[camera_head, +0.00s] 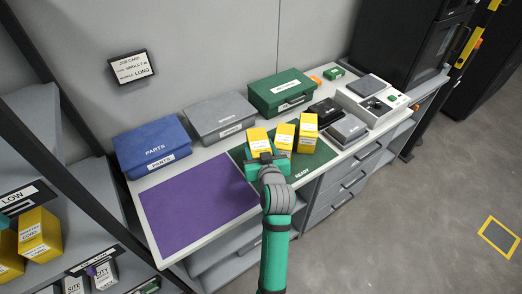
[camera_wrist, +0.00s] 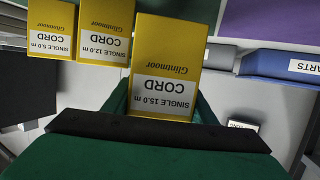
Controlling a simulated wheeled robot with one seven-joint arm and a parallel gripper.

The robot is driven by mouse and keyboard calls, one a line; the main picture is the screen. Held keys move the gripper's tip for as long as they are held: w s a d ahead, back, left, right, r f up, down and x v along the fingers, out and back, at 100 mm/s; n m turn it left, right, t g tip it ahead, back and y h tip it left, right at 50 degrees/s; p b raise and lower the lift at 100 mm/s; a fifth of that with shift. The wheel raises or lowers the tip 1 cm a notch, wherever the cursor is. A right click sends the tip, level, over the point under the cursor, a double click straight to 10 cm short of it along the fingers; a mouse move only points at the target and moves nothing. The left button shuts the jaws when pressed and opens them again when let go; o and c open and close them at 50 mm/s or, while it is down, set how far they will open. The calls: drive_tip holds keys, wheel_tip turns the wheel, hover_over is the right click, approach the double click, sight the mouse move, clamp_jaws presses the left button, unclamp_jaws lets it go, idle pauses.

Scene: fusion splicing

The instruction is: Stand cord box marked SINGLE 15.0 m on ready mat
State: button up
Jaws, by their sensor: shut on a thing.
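A yellow and white cord box (camera_head: 259,140), printed SINGLE 15.0 m in the wrist view (camera_wrist: 168,75), is between the jaws of my gripper (camera_head: 266,165). Its print is upside down in the wrist view. My gripper is shut on this box, and its green fingers show on both sides. The dark green ready mat (camera_head: 312,163) lies on the bench, with the held box over its far left part. The gripper hides the box's lower part, so I cannot tell whether it touches the mat.
Two more yellow cord boxes, one marked SINGLE 12.0 m (camera_wrist: 103,28), stand just right of the held one in the head view. A purple mat (camera_head: 195,200) lies left. Blue (camera_head: 152,145), grey (camera_head: 220,117) and green (camera_head: 281,91) cases line the back.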

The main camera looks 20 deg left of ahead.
drive_tip(key=shift+w+f, duration=0.2)
drive_tip(key=shift+f, duration=0.05)
drive_tip(key=shift+w+f, duration=0.15)
drive_tip(key=shift+f, duration=0.45)
drive_tip(key=shift+w+f, duration=0.15)
drive_tip(key=shift+f, duration=0.95)
drive_tip(key=shift+s, duration=0.1)
drive_tip(key=o, duration=0.9)
drive_tip(key=shift+f, duration=0.15)
